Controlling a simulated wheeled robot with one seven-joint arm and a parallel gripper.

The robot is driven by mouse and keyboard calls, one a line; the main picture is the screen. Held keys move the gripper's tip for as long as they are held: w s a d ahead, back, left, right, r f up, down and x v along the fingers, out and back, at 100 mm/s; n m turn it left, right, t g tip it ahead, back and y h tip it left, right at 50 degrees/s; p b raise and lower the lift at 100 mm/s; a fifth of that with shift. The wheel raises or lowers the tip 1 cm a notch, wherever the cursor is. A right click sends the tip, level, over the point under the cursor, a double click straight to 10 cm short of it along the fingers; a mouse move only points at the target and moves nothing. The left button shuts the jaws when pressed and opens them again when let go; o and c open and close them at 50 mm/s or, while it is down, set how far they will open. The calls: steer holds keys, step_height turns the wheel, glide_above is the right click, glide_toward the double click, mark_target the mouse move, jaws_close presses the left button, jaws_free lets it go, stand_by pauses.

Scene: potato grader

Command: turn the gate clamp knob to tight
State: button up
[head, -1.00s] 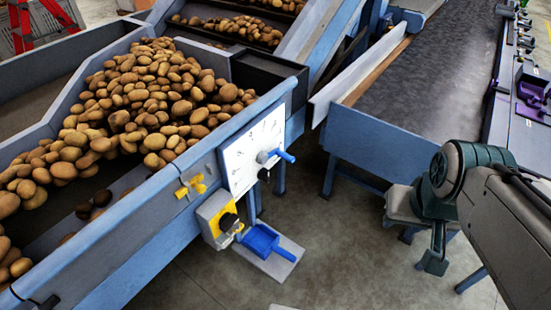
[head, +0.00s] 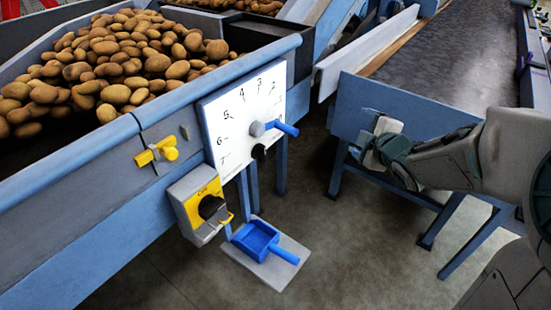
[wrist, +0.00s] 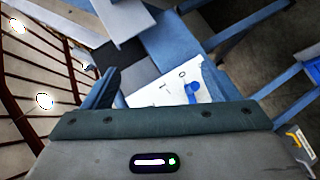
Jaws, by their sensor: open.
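A white dial plate (head: 240,125) with printed numbers is on the blue side of the potato hopper. It bears a grey hub with a blue handle (head: 284,128) pointing right. I cannot tell for certain which of these is the clamp knob. My gripper (head: 372,148) is open and empty, right of the plate and apart from it. The blue handle (wrist: 192,92) also shows in the wrist view, beyond the gripper's base.
A yellow-fronted box with a black knob (head: 211,206) hangs below the frame. A blue scoop (head: 262,243) lies on a grey plate under it. A belt conveyor (head: 435,60) stands at the right, close to my arm.

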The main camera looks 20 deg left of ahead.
steer(key=a+f+n+g+y+b, duration=0.2)
steer(key=a+f+n+y+b, duration=0.5)
steer(key=f, duration=0.4)
steer(key=n+g+y+b, duration=0.3)
steer(key=n+g+y, duration=0.1)
steer(key=n, duration=0.1)
glide_toward(265, 155)
steer(key=b+x, duration=0.1)
steer(key=x, duration=0.8)
steer(key=shift+w+a+f+b, duration=0.15)
steer(key=shift+a+b, duration=0.05)
steer(key=shift+b, duration=0.1)
steer(key=shift+t, duration=0.3)
steer(key=c, duration=1)
